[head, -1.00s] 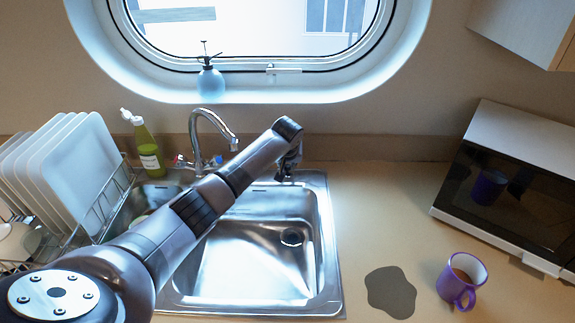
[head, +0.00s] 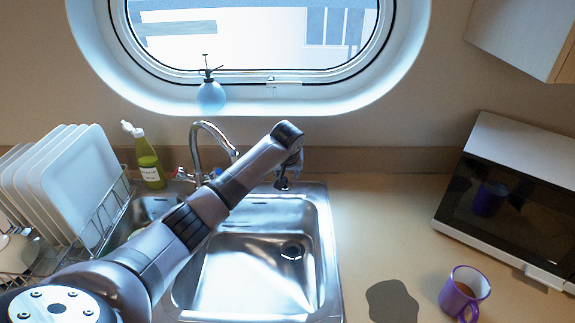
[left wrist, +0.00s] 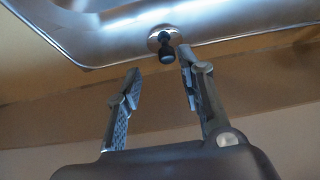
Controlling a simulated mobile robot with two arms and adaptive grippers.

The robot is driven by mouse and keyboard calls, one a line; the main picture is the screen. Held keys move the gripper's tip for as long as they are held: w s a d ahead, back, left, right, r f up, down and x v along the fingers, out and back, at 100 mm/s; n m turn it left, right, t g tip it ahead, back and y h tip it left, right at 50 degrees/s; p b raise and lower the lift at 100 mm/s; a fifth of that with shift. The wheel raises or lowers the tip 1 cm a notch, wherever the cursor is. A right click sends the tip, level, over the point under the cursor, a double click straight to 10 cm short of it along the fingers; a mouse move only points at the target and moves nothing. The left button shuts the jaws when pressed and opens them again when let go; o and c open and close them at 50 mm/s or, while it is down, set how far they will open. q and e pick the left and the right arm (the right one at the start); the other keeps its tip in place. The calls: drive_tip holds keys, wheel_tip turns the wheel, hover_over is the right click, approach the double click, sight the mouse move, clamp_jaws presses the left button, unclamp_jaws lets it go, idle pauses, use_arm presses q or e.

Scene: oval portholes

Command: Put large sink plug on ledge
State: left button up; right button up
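The large sink plug (left wrist: 163,42) is a shiny round disc with a black knob, on the sink's metal rim in the left wrist view. In the head view a small dark shape, probably the plug, shows at the sink's back rim below my left gripper (head: 289,168). In the left wrist view my left gripper (left wrist: 160,62) is open and empty. The plug is just beyond its fingertips, closer to the right-hand finger; I cannot tell whether they touch. The ledge (head: 245,103) is the pale lower sill of the oval window. My right gripper is not seen.
A blue spray bottle (head: 211,92) stands on the ledge. The tap (head: 197,150), green bottle (head: 149,160) and plate rack (head: 112,213) are left of the gripper. The sink (head: 250,270) lies in front. A purple mug (head: 463,292) and microwave (head: 510,205) stand right.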

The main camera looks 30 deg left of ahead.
use_arm(q)
drive_tip(key=v, duration=0.8)
drive_tip(key=shift+r+b, duration=0.25)
drive_tip(key=shift+b, duration=0.2)
drive_tip(key=shift+d, duration=0.1)
